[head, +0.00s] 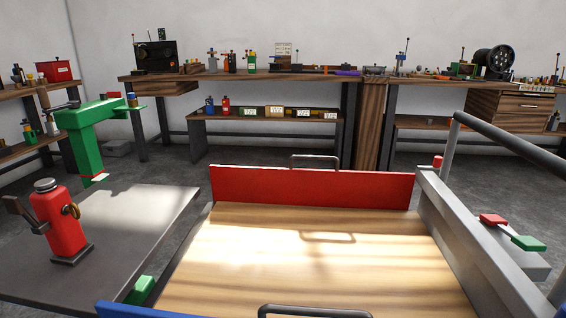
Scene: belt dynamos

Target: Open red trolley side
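The trolley has a bare wooden bed (300,262) in the lower middle of the head view. Its red side (312,187) stands upright across the far end of the bed. A grey loop handle (315,161) sticks up from the red side's top edge. A blue side (150,311) shows at the near edge, with another dark loop handle (312,311). Neither of my grippers is in view, and nothing touches the red side.
A grey wall with a handrail (505,140) runs along the trolley's right; red (493,220) and green (528,243) levers sit beside it. At left, a grey plate (150,215) carries a red device (62,225) near a green stand (85,145). Floor separates the trolley from the back workbench (240,76).

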